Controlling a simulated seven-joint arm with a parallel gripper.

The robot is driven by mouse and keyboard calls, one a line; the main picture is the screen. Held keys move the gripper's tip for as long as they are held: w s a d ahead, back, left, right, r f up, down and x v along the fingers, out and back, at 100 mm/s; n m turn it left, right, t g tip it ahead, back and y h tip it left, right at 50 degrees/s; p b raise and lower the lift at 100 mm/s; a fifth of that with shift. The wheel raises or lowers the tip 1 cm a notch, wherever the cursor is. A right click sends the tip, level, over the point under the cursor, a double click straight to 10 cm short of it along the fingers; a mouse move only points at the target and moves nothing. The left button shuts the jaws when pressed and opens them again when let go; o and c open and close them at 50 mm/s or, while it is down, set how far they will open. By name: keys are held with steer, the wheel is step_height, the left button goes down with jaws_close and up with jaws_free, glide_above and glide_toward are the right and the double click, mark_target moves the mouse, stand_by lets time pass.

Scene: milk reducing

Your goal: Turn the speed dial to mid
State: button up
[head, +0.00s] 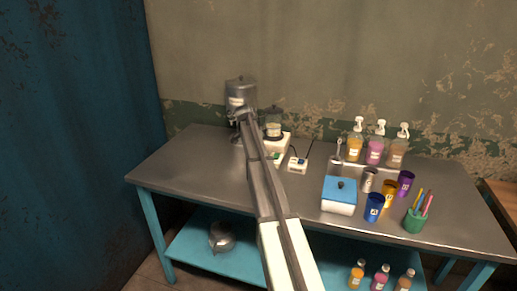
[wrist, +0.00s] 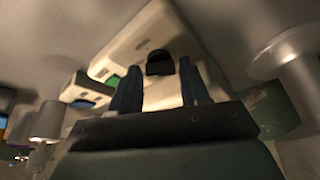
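A black dial (wrist: 160,62) sits on the white base (wrist: 128,42) of a device in the wrist view. My gripper (wrist: 159,72) is open, its two dark fingers pointing at this base. The dial shows between the fingertips, with a small gap at the left finger; contact on the right is hard to tell. The dial's pointer and speed marks cannot be read. In the head view the white base (head: 285,143) carries a glass jar (head: 272,124). My arm covers the dial and gripper there. A green patch (wrist: 111,81) shows on the base, left of the fingers.
A small white box (head: 298,164) with a cable stands right of the device. A grey metal canister (head: 241,90) stands behind left. A blue-lidded box (head: 339,195), colored cups and pump bottles (head: 375,148) fill the table's right side. The table's (head: 185,160) left part is clear.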

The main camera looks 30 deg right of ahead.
steer(key=v, duration=1.3)
steer(key=shift+a+r, duration=0.2)
steer(key=shift+r, duration=0.1)
